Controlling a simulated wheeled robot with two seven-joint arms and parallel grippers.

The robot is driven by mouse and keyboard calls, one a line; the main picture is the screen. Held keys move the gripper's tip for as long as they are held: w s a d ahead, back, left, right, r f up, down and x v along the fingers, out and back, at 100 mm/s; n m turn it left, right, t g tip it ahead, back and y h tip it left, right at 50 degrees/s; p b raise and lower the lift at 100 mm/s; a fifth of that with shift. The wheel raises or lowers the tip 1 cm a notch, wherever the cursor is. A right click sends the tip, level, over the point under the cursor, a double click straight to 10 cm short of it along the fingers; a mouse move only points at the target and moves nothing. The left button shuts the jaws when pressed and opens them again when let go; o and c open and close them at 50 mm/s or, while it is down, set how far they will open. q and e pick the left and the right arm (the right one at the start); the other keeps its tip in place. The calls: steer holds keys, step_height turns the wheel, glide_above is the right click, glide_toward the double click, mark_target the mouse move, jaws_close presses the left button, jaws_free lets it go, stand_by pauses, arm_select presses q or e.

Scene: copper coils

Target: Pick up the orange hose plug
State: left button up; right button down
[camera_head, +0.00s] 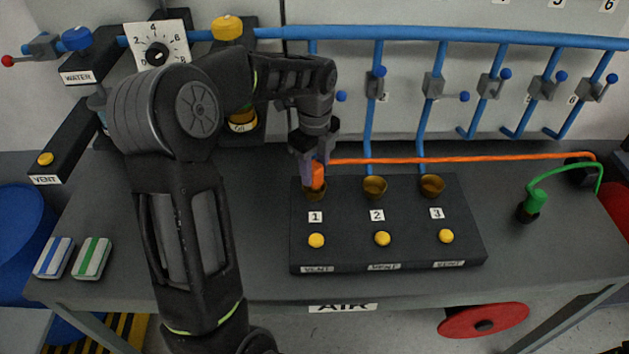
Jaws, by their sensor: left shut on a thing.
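The orange hose plug (318,174) is at socket 1 (314,194) on the black panel (340,256). An orange hose (450,160) runs from it to the right along the back of the table. My left gripper (315,163) points down from above and is shut on the orange plug. The plug is upright at the brass socket; I cannot tell how deep it sits. The fingers partly hide it. My right gripper is not in view.
Brass sockets 2 (375,188) and 3 (432,186) are empty. A green plug (533,204) stands at the right. Blue pipes (420,125) with valves line the wall behind. Two striped blocks (92,258) lie at the table's left. The table's front right is clear.

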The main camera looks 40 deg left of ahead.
arm_select(q)
jaws_close()
steer(key=shift+r, duration=0.6)
step_height(320, 180, up, 9)
steer(key=shift+f+b, duration=0.1)
steer(key=shift+b, duration=0.3)
